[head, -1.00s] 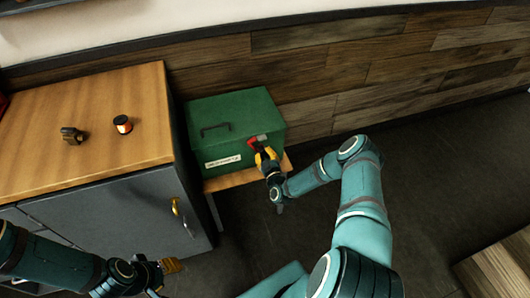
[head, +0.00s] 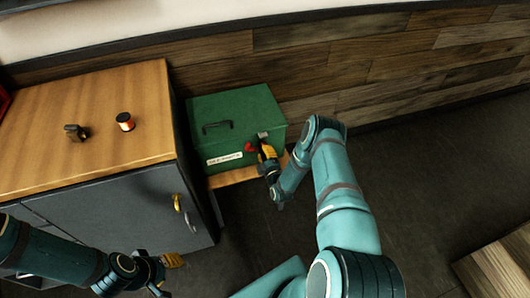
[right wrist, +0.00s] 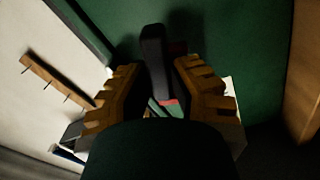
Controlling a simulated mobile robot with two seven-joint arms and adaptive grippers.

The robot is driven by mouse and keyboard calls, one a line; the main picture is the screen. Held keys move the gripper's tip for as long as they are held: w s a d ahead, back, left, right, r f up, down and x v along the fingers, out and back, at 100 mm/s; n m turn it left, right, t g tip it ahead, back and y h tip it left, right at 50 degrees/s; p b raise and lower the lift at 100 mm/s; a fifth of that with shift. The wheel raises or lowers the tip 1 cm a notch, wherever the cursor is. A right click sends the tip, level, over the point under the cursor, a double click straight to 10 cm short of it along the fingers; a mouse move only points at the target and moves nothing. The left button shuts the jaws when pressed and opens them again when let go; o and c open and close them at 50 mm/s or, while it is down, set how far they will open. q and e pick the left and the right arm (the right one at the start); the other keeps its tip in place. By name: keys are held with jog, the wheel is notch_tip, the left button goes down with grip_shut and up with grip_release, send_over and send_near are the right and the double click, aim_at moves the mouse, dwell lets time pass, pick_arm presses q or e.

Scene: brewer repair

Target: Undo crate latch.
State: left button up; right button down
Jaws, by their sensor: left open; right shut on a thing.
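The green crate (head: 240,112) stands on a low wooden stand, its lid closed, with a black handle (head: 217,125) on top and a white label on the front. Its red latch (head: 249,147) is at the front right, with a small grey piece (head: 262,134) showing above it. My right gripper (head: 260,149) is at the latch, shut on it. In the right wrist view, a dark lever (right wrist: 153,58) with red parts stands between its yellow fingers; the gripper body hides the rest. My left gripper (head: 174,261) is open and empty, low in front of the cabinet.
The wood-topped cabinet (head: 90,165) stands left of the crate. A spool (head: 125,121) and a small dark object (head: 75,132) lie on it. The low wooden stand (head: 235,176) shows under the crate. The dark floor to the right is mostly clear.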

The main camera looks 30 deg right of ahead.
jog(key=shift+w+d+r, duration=0.1)
jog(key=shift+r, duration=0.05)
dwell(0.3)
jog(key=c, duration=0.9)
grip_release()
jog(key=shift+o, duration=0.2)
jog(key=v, duration=1.2)
